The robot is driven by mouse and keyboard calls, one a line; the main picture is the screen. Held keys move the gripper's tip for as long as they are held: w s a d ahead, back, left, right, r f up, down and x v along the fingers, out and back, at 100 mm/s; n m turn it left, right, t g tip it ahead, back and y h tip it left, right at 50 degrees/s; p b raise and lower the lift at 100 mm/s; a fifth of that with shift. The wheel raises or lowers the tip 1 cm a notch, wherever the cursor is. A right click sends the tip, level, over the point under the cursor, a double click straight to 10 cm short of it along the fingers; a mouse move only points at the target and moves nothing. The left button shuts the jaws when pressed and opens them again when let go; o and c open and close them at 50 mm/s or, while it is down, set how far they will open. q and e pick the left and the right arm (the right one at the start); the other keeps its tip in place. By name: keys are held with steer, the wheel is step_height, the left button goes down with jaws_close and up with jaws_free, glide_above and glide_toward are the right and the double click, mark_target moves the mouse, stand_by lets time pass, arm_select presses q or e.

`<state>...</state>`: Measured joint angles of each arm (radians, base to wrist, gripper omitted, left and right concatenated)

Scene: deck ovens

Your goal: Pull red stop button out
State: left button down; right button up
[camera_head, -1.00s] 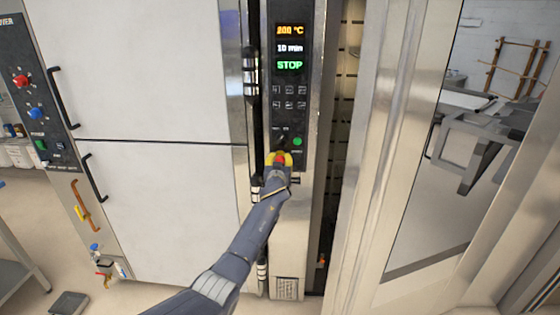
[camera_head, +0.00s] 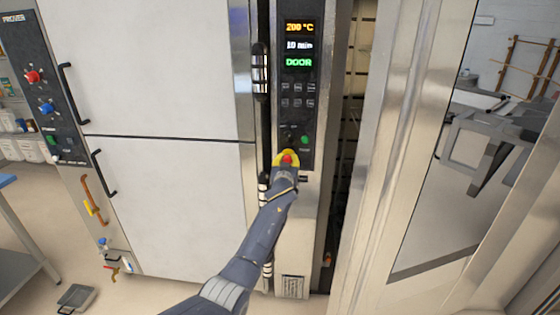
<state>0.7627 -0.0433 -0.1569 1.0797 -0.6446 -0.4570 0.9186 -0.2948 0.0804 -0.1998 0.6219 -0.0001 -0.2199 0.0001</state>
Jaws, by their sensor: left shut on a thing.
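The red stop button (camera_head: 287,158) with its yellow surround sits at the bottom of the black control panel (camera_head: 298,122). My left gripper (camera_head: 286,168) is shut on the red button, and my arm reaches up to it from below left. The fingertips are small and partly hidden by my own wrist. The panel display (camera_head: 299,62) reads 200 °C, 10 min and, in green, DOOR. My right gripper is not in view.
A green button (camera_head: 305,140) sits just above and right of the stop button. A metal oven door (camera_head: 415,130) stands open at the right. A white two-door prover (camera_head: 150,75) with black handles stands at the left.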

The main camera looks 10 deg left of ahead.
arm_select(q)
steer(key=c, duration=1.3)
jaws_free()
steer(key=shift+s+d+r, duration=0.1)
steer(key=shift+s+r, duration=0.15)
steer(key=shift+r, duration=0.15)
steer(key=o, duration=0.4)
steer(key=shift+w+f, duration=0.15)
steer(key=shift+f, duration=0.05)
steer(key=shift+c, duration=0.2)
steer(key=s+d, duration=0.1)
steer(key=s, duration=1.1)
steer(key=shift+d, duration=0.2)
